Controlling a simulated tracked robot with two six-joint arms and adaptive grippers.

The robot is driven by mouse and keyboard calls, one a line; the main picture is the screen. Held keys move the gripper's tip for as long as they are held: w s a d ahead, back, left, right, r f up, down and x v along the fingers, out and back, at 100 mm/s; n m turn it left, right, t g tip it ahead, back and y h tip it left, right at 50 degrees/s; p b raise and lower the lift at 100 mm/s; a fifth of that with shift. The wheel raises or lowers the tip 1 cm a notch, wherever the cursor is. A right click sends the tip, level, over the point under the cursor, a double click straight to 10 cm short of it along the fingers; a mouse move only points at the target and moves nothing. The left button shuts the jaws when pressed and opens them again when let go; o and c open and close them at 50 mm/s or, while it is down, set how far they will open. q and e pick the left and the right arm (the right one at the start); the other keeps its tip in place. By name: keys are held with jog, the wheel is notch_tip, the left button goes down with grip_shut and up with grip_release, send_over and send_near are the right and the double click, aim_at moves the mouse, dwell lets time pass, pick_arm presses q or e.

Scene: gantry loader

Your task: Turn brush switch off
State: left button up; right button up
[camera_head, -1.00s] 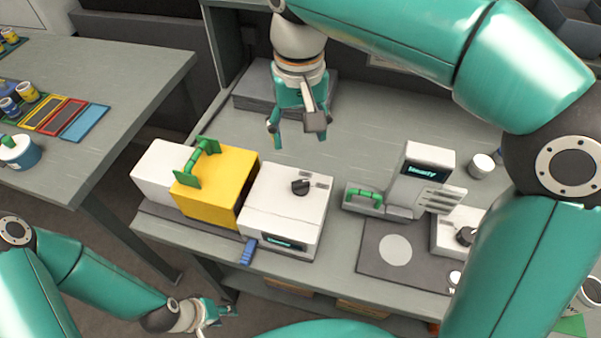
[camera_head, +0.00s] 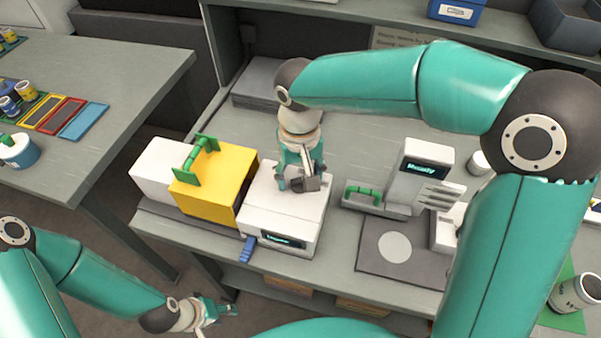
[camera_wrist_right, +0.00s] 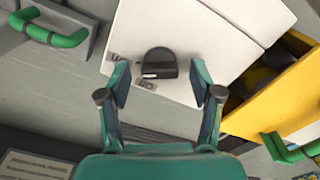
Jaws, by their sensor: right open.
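The brush switch is a dark rotary knob (camera_wrist_right: 159,63) on top of a white box-shaped machine (camera_head: 283,219). In the right wrist view, small labels lie on either side of the knob. My right gripper (camera_head: 298,188) is over the machine's top, with its fingers pointing down at the knob. In the right wrist view the open fingers (camera_wrist_right: 159,90) are spread, and the knob shows between and beyond the tips; I cannot tell if they touch it. In the head view the gripper mostly covers the knob. My left gripper (camera_head: 222,309) is low at the left, away from the machine; its finger state is unclear.
A yellow box with a green handle (camera_head: 213,190) stands directly left of the machine. A grey device with a green handle and display (camera_head: 420,175) stands to the right. A blue tab (camera_head: 248,249) sticks out at the machine's front. Grey slabs (camera_head: 255,85) lie behind.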

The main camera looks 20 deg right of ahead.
jog(key=c, duration=1)
jog(key=shift+d, duration=0.15)
jog(key=shift+c, duration=0.7)
jog(key=shift+n, duration=0.3)
jog(key=n, duration=0.5)
jog(key=shift+p, duration=0.3)
jog(key=n, duration=0.6)
jog(key=shift+s+p, duration=0.1)
jog(key=shift+p, duration=0.3)
jog(key=shift+n, duration=0.3)
jog(key=o, duration=1.1)
